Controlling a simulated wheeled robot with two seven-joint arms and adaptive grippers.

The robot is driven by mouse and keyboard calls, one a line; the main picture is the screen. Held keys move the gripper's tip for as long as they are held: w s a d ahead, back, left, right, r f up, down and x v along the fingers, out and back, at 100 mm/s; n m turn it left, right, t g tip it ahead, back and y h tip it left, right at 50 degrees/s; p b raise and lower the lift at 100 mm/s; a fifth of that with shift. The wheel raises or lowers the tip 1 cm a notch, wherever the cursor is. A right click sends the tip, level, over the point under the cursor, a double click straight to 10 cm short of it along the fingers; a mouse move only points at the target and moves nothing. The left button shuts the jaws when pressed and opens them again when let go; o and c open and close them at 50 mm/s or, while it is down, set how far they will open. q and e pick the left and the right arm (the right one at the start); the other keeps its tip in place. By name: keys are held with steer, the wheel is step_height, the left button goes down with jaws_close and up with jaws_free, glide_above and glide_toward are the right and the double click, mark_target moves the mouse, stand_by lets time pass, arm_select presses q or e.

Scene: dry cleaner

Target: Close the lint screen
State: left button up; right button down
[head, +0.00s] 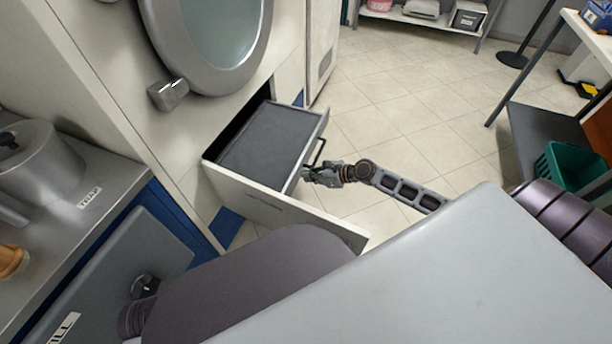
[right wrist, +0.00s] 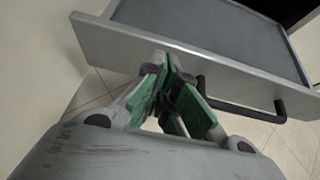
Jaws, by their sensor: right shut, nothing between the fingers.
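The lint screen (head: 262,143) is a shallow drawer with a grey bed, standing out from the machine below the round door. It also shows at the top of the right wrist view (right wrist: 215,28). Its pale front carries a dark bar handle (head: 318,152), seen at the right in the wrist view (right wrist: 245,108). My right gripper (head: 308,174) is shut and empty, with its fingertips (right wrist: 170,72) close at the drawer front, beside the handle and not around it. Whether the tips touch the front is unclear. My left gripper is not in view.
The round machine door (head: 222,40) is above the drawer. A pale lettered panel (head: 275,205) stands on the drawer's near side. A metal counter (head: 120,190) is at the left. Tiled floor (head: 400,110) lies open beyond the drawer. A green basket (head: 570,165) is at the right.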

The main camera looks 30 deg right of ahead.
steer(key=shift+w+a, duration=0.35)
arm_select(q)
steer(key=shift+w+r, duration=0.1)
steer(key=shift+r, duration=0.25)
arm_select(e)
steer(key=shift+w+a, duration=0.1)
steer(key=shift+w, duration=0.05)
